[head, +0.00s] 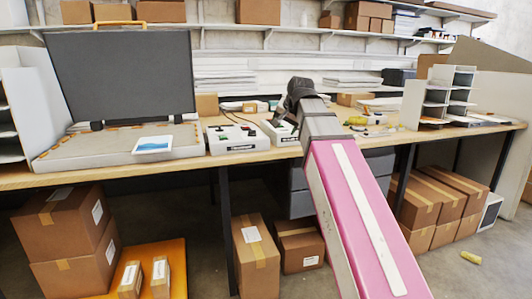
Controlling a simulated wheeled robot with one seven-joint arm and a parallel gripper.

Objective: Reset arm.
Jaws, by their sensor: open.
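My arm rises from the bottom right, with a pink and white link nearest the camera. It reaches over the workbench (200,172). My gripper (296,98) is a small dark shape at its far end, above the bench and beside a pale device (279,133). It is open, with no held object visible; the fingertips are partly hidden by my own arm. A flat machine with a raised dark grey lid (120,78) stands at the left of the bench, and a blue-and-white picture card (153,145) lies at its front edge.
Another pale box-like device (237,139) stands right of the lidded machine. A white shelf organiser (448,95) and a yellow object (356,120) are at the right. Cardboard boxes (68,235) stand under the bench. Loaded wall shelves (225,30) run behind. The space above the bench's middle right looks clear.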

